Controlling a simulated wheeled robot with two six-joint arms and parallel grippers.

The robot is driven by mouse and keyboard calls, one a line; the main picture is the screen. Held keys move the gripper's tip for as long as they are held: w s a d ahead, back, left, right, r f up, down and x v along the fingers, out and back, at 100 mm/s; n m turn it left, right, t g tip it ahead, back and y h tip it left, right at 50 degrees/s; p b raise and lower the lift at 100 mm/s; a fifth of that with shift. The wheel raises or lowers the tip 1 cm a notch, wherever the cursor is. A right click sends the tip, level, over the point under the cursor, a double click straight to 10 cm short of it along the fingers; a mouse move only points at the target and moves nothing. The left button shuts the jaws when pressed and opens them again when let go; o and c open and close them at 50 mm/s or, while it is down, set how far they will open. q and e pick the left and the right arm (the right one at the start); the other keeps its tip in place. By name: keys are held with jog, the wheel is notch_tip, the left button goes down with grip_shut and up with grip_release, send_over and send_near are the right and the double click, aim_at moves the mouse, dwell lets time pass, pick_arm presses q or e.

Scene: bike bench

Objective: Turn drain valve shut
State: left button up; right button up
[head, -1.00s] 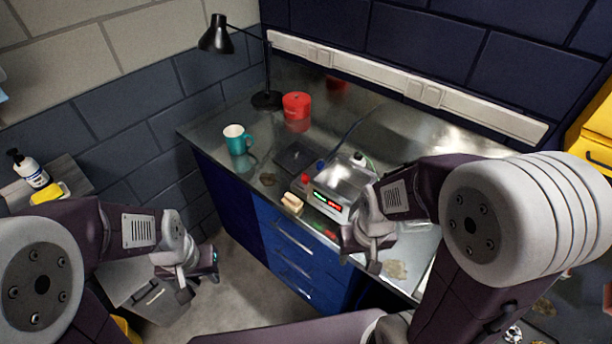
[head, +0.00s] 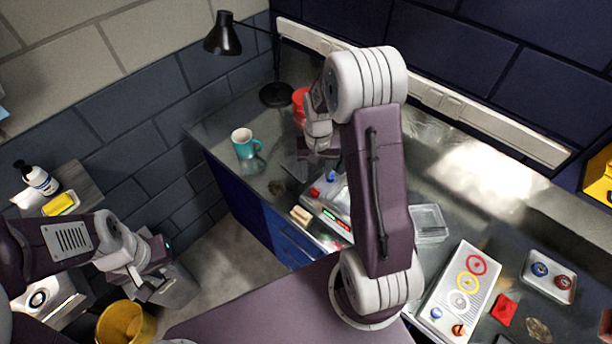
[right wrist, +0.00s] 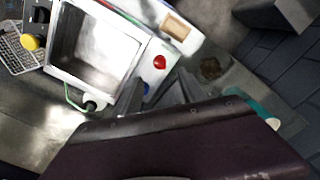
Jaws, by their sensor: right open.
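A silver tank unit with red and green displays stands on the bench; in the head view its front (head: 328,219) shows, partly behind my right arm. In the right wrist view its open metal basin (right wrist: 92,48) shows, with a red knob (right wrist: 160,62) and a blue knob (right wrist: 145,88) beside it. A black fitting with a green hose (right wrist: 90,105) is at its corner. I cannot tell which part is the drain valve. My right gripper (right wrist: 163,84) is open and empty, its fingers near the blue knob. My left gripper (head: 154,276) is open and empty, away from the bench.
A teal mug (head: 244,143), a red container (head: 300,105) and a black lamp (head: 224,38) are at the bench's left end. A tan block (head: 301,215) lies by the unit. A clear tray (head: 430,222) and a panel with coloured rings (head: 462,290) lie to the right.

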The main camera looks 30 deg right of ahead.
aim_at(315, 189)
jog(key=f, duration=0.2)
jog(key=f+p, duration=0.1)
jog(key=f, duration=0.2)
jog(key=f+p, duration=0.1)
jog(key=f, duration=0.2)
jog(key=shift+w+f, duration=0.1)
jog(key=shift+w, duration=0.15)
jog(key=shift+s+f, duration=0.15)
jog(key=shift+f, duration=0.15)
jog(key=shift+s+f, duration=0.1)
jog(key=shift+s, duration=0.25)
jog(key=shift+w+f, duration=0.1)
jog(key=shift+w, duration=0.1)
jog(key=shift+c, duration=1)
jog(key=shift+w, duration=0.1)
jog(key=c, duration=0.6)
pick_arm(q)
notch_tip(315, 189, up, 2)
jog(key=shift+r, duration=0.1)
pick_arm(e)
grip_shut()
